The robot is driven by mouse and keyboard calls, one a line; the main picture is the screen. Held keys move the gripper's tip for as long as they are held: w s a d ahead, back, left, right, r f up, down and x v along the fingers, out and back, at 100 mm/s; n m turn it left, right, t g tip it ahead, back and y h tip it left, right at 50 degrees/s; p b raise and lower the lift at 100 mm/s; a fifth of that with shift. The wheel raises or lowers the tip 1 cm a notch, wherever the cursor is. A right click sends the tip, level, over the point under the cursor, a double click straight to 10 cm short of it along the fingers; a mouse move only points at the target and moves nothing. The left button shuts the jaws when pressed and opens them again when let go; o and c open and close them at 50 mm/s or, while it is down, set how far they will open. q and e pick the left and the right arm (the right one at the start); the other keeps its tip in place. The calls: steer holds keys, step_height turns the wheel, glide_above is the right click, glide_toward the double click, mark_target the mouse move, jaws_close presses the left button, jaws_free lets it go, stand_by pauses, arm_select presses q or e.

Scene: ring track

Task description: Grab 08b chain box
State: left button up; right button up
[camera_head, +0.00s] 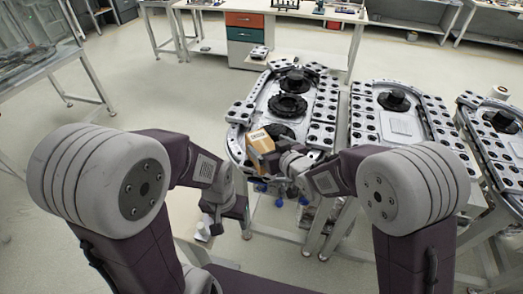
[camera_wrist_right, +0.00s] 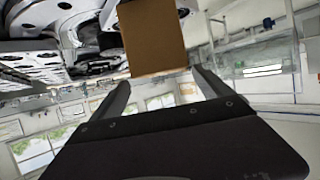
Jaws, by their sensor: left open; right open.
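A tan cardboard box (camera_head: 261,141) with a pale label stands tilted at the near end of the left ring track (camera_head: 236,146). I cannot read its label. My right gripper (camera_head: 281,159) is close beside the box on its right, open and holding nothing. In the right wrist view the plain brown face of the box (camera_wrist_right: 153,38) lies just ahead of the open fingertips (camera_wrist_right: 160,80), roughly centred between them. Whether a finger touches it, I cannot tell. My left gripper (camera_head: 210,222) is open and empty, low and to the left, away from the box.
The track carries black round parts (camera_head: 288,105) and perforated rail blocks. Two more ring tracks stand to the right, one with a pale square plate (camera_head: 400,127). A workbench with red and green drawers (camera_head: 245,34) stands behind.

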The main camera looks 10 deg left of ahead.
mark_target(261, 140)
steer(key=x, duration=0.4)
steer(key=shift+s+a+f+p, duration=0.1)
steer(key=shift+s+a+p, duration=0.1)
steer(key=shift+p, duration=0.15)
steer(key=shift+w+a+f, duration=0.15)
steer(key=shift+w, duration=0.2)
steer(key=shift+s, duration=0.25)
steer(key=c, duration=0.5)
jaws_close()
steer(key=shift+r, duration=0.3)
